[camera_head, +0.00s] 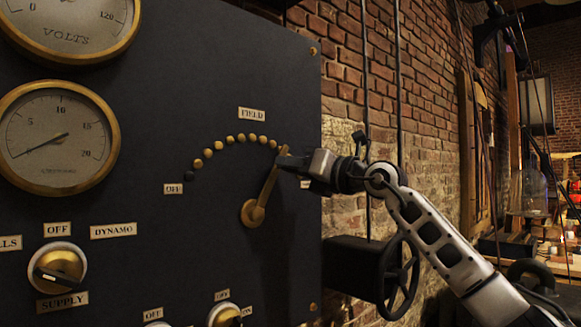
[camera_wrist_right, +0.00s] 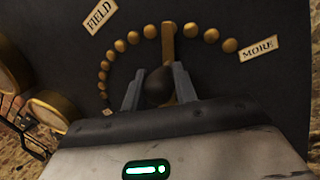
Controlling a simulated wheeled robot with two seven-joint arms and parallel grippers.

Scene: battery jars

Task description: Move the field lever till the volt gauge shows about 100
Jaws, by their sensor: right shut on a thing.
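The brass field lever (camera_head: 265,190) is on the dark panel, tilted up and to the right from its pivot. My right gripper (camera_head: 285,161) is at its upper end. In the right wrist view, the two grey fingers (camera_wrist_right: 158,88) are closed around the dark knob of the lever (camera_wrist_right: 169,45). The lever tip lies on the arc of brass studs, with several studs on the OFF side and several toward the MORE label (camera_wrist_right: 259,48). The volt gauge (camera_head: 72,57) is at the top left, cut off by the picture edge, so its reading cannot be told. My left gripper is out of view.
A second gauge (camera_head: 60,180) below the volt gauge has its needle low, near the left end. The supply knob (camera_head: 58,268) and other knobs are lower on the panel. A black handwheel (camera_head: 398,278) stands beside the panel, below my right arm.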

